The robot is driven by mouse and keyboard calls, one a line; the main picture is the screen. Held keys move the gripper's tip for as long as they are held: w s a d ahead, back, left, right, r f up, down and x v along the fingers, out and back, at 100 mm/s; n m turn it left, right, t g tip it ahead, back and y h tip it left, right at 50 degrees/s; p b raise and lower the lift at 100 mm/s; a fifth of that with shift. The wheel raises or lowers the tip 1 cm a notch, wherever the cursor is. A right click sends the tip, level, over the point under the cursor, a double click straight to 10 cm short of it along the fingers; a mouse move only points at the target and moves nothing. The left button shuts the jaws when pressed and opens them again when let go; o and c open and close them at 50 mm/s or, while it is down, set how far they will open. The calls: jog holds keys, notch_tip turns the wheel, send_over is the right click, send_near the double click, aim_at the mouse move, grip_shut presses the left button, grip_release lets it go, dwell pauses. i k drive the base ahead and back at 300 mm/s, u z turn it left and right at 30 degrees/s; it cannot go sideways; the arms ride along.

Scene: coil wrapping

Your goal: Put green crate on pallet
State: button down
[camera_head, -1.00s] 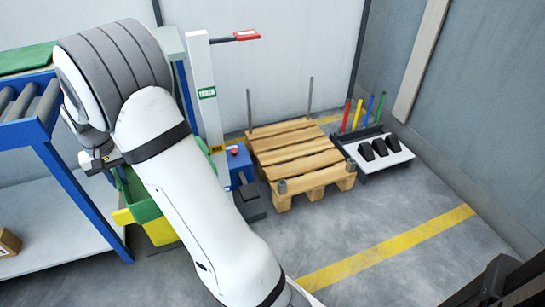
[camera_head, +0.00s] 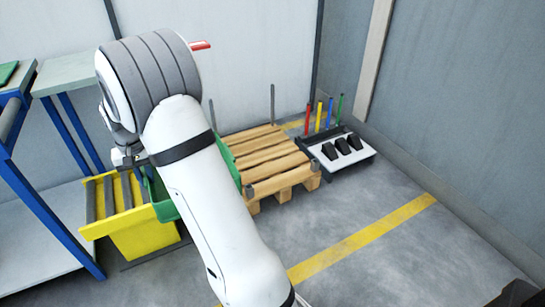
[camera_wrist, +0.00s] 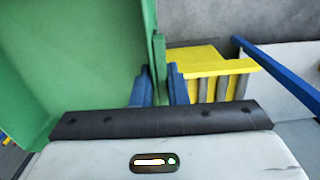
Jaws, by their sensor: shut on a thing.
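The green crate (camera_head: 163,200) is partly hidden behind my arm in the head view; its far side shows between my arm and the pallet. In the wrist view the crate (camera_wrist: 70,60) fills the left side. My gripper (camera_wrist: 160,85) is shut on the crate's wall, with a blue finger on each side; in the head view the gripper (camera_head: 128,160) is small at the crate's left edge. The wooden pallet (camera_head: 265,155) lies on the floor just right of the crate, with upright grey posts at its corners. Its top looks bare where visible.
A yellow bin (camera_head: 145,240) with grey strips stands left of the crate. A blue-legged table (camera_head: 40,200) is at the far left. A white-topped rack (camera_head: 345,158) with black pieces and coloured posts stands right of the pallet. Floor in front of the pallet is clear.

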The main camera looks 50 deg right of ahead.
aim_at(260, 152)
jog(key=u, duration=1.55)
jog(key=i, duration=0.1)
jog(key=z, duration=2.85)
jog(key=i, duration=0.2)
jog(key=z, duration=0.15)
jog(key=i, duration=0.8)
jog(key=u, duration=0.2)
jog(key=k, duration=0.9)
jog(key=z, duration=0.15)
jog(key=i, duration=1.4)
